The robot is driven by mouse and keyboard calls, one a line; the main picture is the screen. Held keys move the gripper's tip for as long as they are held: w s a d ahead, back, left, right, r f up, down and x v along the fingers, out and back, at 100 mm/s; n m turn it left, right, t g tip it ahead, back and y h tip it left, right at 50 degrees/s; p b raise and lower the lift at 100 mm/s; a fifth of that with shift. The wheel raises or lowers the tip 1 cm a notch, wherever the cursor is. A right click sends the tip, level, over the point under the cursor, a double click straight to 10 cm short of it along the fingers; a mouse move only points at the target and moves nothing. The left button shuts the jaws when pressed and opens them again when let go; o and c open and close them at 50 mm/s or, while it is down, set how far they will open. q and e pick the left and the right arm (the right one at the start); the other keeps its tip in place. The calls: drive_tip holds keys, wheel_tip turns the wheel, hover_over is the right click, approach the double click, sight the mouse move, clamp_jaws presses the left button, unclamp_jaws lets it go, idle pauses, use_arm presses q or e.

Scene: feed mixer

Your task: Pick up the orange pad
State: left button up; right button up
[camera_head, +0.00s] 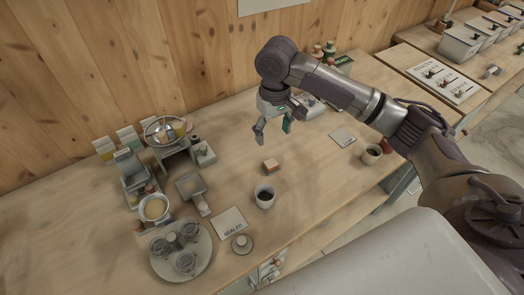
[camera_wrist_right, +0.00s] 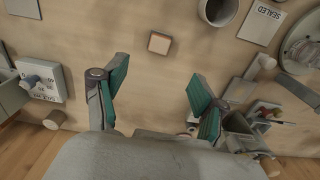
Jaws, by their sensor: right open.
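The orange pad (camera_head: 270,166) is a small square block with a pale top and orange-brown sides. It lies on the wooden table (camera_head: 320,185), just behind a cup of dark contents. In the right wrist view the pad (camera_wrist_right: 160,43) shows beyond the fingertips, roughly centred between them. My right gripper (camera_head: 272,133) is open and empty, with teal finger pads, held above the table behind the pad. It also shows in the wrist view (camera_wrist_right: 158,78), fingers spread and apart from the pad. My left gripper is not in view.
The dark-filled cup (camera_head: 265,196) stands close in front of the pad. A SEALED card (camera_head: 229,224) and a round tray of glasses (camera_head: 181,272) lie front left. A mixer-like device (camera_head: 165,131) and a bowl (camera_head: 154,208) stand at left. Another cup (camera_head: 371,154) is at right.

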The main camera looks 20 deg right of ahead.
drive_tip(key=f, duration=0.1)
drive_tip(key=p, duration=0.1)
hover_over(271, 162)
drive_tip(key=f, duration=0.6)
drive_tip(key=shift+s+f, duration=0.2)
drive_tip(key=shift+f, duration=0.2)
drive_tip(key=shift+w+f, duration=0.1)
drive_tip(key=shift+f, duration=0.15)
wheel_tip(271, 162, down, 4)
drive_tip(key=shift+f+p, duration=0.1)
drive_tip(key=shift+p, duration=0.7)
drive_tip(key=shift+f, duration=0.45)
drive_tip(key=shift+c, duration=0.2)
drive_tip(key=c, duration=1.1)
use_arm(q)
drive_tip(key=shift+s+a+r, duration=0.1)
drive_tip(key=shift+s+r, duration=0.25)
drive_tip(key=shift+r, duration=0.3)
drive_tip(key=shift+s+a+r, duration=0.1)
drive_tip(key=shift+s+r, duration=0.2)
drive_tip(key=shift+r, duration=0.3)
use_arm(e)
drive_tip(key=shift+r, duration=0.2)
